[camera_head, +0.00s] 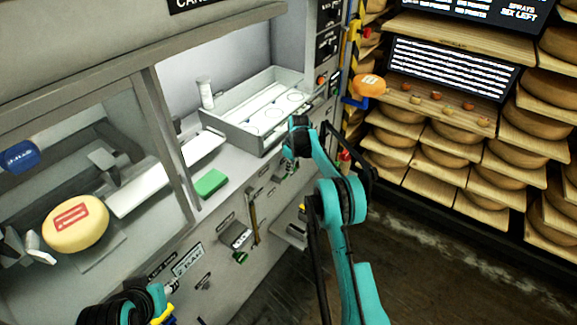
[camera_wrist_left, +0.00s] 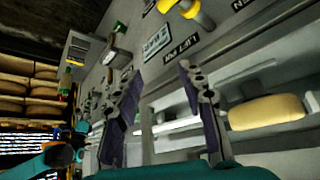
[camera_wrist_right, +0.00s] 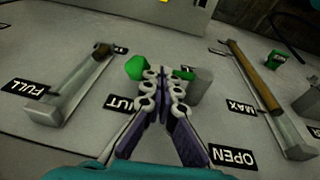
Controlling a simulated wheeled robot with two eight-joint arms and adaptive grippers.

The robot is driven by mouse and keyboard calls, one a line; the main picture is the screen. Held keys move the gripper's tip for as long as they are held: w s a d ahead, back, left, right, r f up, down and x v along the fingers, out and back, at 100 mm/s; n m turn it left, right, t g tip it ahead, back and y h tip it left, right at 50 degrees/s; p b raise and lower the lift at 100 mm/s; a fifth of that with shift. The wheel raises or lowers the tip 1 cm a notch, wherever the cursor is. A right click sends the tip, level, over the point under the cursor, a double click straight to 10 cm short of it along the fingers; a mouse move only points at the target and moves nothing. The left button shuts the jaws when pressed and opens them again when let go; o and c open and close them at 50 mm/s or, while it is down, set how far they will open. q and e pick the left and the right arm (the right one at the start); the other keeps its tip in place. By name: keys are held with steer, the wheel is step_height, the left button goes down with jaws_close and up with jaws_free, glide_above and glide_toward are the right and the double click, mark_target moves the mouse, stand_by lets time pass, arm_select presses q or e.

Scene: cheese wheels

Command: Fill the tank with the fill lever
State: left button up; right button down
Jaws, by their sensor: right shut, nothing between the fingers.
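In the right wrist view, a lever with a green knob (camera_wrist_right: 136,67) sits on the grey panel, with a "SHUT" label partly covered and an "OPEN" label (camera_wrist_right: 233,157) at lower right. My right gripper (camera_wrist_right: 164,72) is shut and empty, its tips right beside the knob; I cannot tell whether they touch. A slot gauge (camera_wrist_right: 75,85) marked "FULL" lies to the left. In the head view my right gripper (camera_head: 289,153) is small against the cabinet front. My left gripper (camera_wrist_left: 160,71) is open and empty in the left wrist view, before the cabinet front.
A wooden-strip gauge (camera_wrist_right: 257,77) marked "MAX" lies right of the right gripper. A white open tray (camera_head: 225,123) and a green block (camera_head: 211,183) are on the counter. A yellow cheese wheel (camera_head: 75,223) sits behind glass. Cheese shelves (camera_head: 420,180) stand at right; the floor before them is clear.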

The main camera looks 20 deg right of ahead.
arm_select(q)
steer(key=shift+r, duration=0.1)
arm_select(e)
steer(key=shift+d+f, duration=0.1)
steer(key=shift+f, duration=0.15)
steer(key=shift+w+d+f, duration=0.1)
steer(key=shift+w, duration=0.05)
stand_by(0.4)
arm_select(q)
steer(key=r+p, duration=0.1)
steer(key=d+r+p, duration=0.1)
steer(key=r+p, duration=0.2)
steer(key=shift+d+r+p, duration=0.25)
steer(key=shift+d+p, duration=0.05)
steer(key=shift+p, duration=0.05)
arm_select(e)
steer(key=v, duration=1.4)
steer(key=shift+w+d, duration=0.2)
steer(key=shift+d, duration=0.05)
